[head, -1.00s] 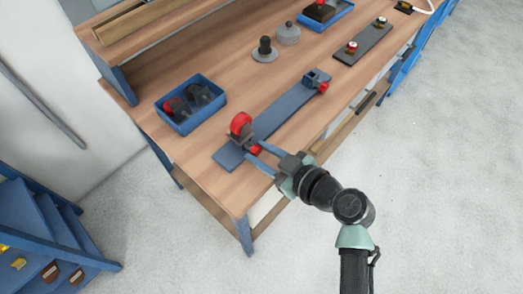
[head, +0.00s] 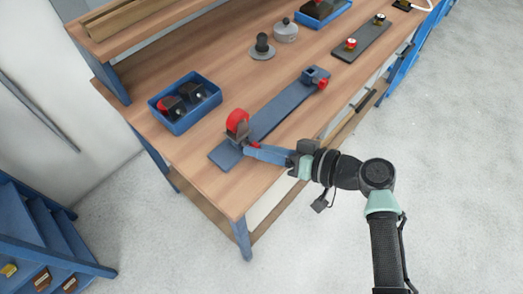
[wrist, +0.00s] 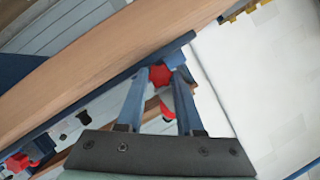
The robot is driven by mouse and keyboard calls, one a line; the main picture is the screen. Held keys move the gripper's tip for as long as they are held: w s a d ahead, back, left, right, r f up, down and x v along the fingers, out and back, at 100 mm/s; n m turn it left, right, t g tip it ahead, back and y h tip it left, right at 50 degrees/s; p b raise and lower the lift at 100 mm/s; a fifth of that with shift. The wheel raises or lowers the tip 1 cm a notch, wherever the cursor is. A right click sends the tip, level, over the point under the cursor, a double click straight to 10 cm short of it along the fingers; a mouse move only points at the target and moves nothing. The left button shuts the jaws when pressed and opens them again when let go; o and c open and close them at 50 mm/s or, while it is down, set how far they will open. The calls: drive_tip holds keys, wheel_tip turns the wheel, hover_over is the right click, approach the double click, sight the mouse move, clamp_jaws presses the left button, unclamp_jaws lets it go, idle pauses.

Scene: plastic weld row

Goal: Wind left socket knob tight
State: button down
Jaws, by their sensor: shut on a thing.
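A long blue-grey fixture plate (head: 272,112) lies on the bench with a socket at each end. A caster with a red wheel (head: 237,122) stands upright in the left socket.
A blue bin (head: 185,103) with casters stands left of the plate. The wooden bench top (head: 190,150) is clear around the plate.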

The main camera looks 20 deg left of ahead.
drive_tip(key=shift+m, duration=0.3)
idle(0.4)
drive_tip(key=c, duration=0.6)
unclamp_jaws()
drive_tip(key=shift+o, duration=0.2)
